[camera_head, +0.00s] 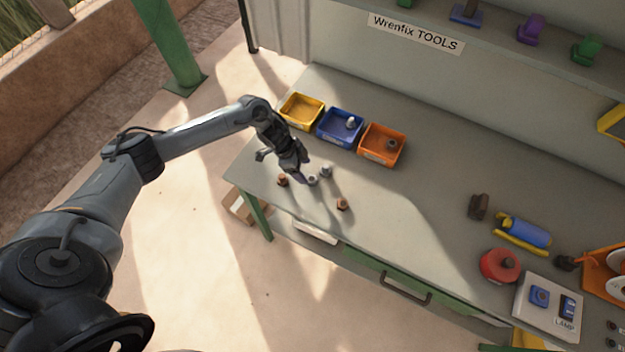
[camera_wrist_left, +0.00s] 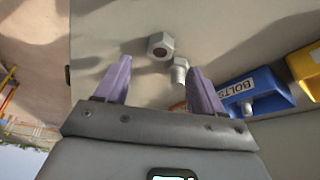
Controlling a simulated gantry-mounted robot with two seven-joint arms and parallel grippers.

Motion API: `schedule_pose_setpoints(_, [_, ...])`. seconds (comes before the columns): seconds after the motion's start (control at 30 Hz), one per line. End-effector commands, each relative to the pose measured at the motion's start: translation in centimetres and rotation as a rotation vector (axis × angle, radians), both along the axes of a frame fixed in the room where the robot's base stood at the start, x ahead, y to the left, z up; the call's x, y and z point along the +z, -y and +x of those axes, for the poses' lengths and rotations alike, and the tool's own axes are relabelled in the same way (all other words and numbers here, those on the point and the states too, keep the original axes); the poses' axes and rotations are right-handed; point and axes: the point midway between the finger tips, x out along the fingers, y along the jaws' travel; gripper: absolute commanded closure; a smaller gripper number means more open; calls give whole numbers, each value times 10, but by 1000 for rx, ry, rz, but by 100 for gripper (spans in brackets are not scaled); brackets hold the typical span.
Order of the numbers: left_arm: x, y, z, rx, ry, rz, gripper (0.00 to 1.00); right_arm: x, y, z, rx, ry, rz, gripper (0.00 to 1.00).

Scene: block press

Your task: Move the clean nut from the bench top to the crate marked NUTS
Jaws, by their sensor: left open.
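A clean grey nut (camera_head: 312,181) lies on the bench top (camera_head: 400,235), just beside the fingertips of my left gripper (camera_head: 302,176). In the left wrist view the hex nut (camera_wrist_left: 160,45) shows its hole, ahead of and between the open purple fingers (camera_wrist_left: 160,82). The gripper is empty and apart from the nut. Three small crates stand in a row: yellow (camera_head: 302,111), blue (camera_head: 331,136) and orange (camera_head: 370,154). The blue crate's label reads BOLTS (camera_wrist_left: 237,90); the other labels are not readable. A grey nut (camera_head: 392,144) lies in the orange crate. My right gripper is out of view.
A grey bolt (camera_head: 326,171) stands close to the clean nut; it also shows in the left wrist view (camera_wrist_left: 180,70). Rusty pieces (camera_head: 282,180) and (camera_head: 342,204) flank them. A blue cylinder (camera_head: 524,231) and red round object (camera_head: 500,265) are far right. Mid-bench is clear.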

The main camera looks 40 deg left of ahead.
Motion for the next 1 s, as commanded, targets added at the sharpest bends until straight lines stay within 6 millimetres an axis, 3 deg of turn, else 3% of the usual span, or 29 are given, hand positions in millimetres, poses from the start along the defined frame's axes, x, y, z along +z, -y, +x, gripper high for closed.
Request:
schedule_pose_setpoints(0.27, [-15,5,4,0,1,1,31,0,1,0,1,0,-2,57])
schedule_pose_setpoints(0.6, [-52,18,13,1,2,0,31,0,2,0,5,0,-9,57])
schedule_pose_setpoints(0.93, [-56,20,13,-1,3,1,31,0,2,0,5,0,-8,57])
schedule_pose_setpoints(1.0, [-56,20,13,-1,3,1,42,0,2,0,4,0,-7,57])
